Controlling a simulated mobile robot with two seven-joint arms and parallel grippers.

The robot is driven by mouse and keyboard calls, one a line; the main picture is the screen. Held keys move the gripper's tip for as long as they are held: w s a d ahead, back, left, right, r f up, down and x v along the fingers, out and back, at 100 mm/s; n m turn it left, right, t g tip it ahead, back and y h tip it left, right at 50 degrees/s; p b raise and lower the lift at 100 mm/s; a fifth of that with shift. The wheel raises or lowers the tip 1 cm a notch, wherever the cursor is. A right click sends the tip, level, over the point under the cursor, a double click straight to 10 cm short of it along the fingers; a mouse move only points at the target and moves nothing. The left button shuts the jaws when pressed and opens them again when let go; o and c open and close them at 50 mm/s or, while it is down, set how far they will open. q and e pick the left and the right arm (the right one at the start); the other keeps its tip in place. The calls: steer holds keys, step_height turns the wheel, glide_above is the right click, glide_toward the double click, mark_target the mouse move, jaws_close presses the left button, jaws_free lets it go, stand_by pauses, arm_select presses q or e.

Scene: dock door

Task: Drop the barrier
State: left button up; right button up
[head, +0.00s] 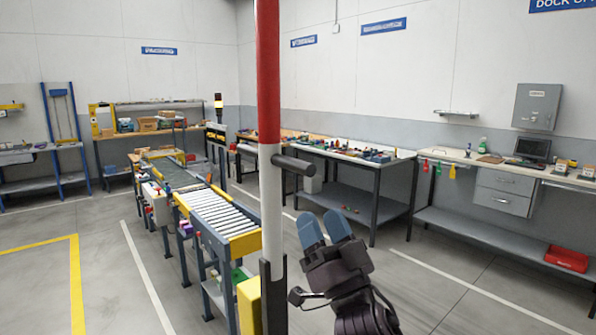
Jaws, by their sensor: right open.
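The barrier arm (270,80) is a red and white pole standing upright in the middle of the head view; its top runs out of the picture. A dark cylindrical handle (296,166) sticks out to the right from its white part. The pole's foot sits in a dark bracket (274,295) beside a yellow housing (249,305). My right gripper (325,228), with blue fingertips, is to the right of the pole and below the handle, apart from both in the picture. It is open, and nothing shows between its fingers. My left gripper is not in view.
A roller conveyor (212,212) runs behind the pole on the left. The floor at right front is clear.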

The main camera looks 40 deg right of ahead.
mark_target(299, 167)
steer(key=p+x, duration=0.3)
steer(key=x, duration=0.6)
steer(key=shift+w+r, duration=0.1)
steer(key=shift+r, duration=0.25)
steer(key=shift+w+r+p, duration=0.4)
steer(key=shift+w+p, duration=0.05)
steer(key=shift+w, duration=0.05)
jaws_close()
